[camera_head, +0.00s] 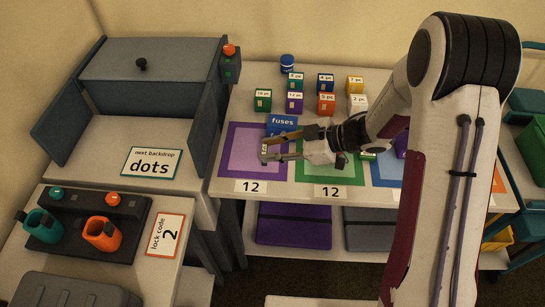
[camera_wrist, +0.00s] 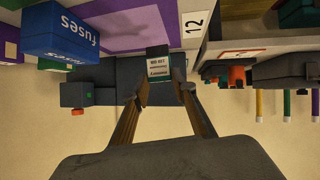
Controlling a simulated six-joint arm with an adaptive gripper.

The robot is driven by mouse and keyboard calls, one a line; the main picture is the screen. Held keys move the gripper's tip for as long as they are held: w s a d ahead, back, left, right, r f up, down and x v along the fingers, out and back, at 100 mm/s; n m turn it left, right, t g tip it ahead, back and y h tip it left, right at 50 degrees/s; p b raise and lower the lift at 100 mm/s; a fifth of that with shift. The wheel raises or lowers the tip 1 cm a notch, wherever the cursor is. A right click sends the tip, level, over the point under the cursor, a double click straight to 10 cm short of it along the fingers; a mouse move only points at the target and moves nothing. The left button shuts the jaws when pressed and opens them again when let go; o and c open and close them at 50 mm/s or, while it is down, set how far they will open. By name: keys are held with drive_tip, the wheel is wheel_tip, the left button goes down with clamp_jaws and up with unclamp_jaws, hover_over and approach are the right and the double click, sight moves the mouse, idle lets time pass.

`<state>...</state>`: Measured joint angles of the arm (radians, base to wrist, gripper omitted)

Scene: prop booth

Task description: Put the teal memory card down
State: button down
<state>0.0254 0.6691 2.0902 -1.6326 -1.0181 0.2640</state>
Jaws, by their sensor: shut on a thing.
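The teal memory card (camera_wrist: 158,67) has a white printed label and sits between my fingertips in the wrist view. My gripper (camera_head: 265,149) is shut on it. In the head view the gripper reaches in from the right over the purple-bordered mat (camera_head: 228,168), and the card shows only as a tiny piece between the fingertips. It looks held above the mat; the exact height cannot be told.
A blue "fuses" box (camera_head: 283,124) stands close behind my gripper. Several small labelled boxes and a blue jar (camera_head: 287,63) stand farther back. A green-bordered mat (camera_head: 318,179) lies to the right. A grey case (camera_head: 150,75) stands left.

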drive_tip(key=shift+f, duration=0.15)
drive_tip(key=shift+f, duration=1.85)
drive_tip(key=c, duration=1.6)
unclamp_jaws()
drive_tip(key=v, duration=1.2)
drive_tip(key=shift+r, duration=0.1)
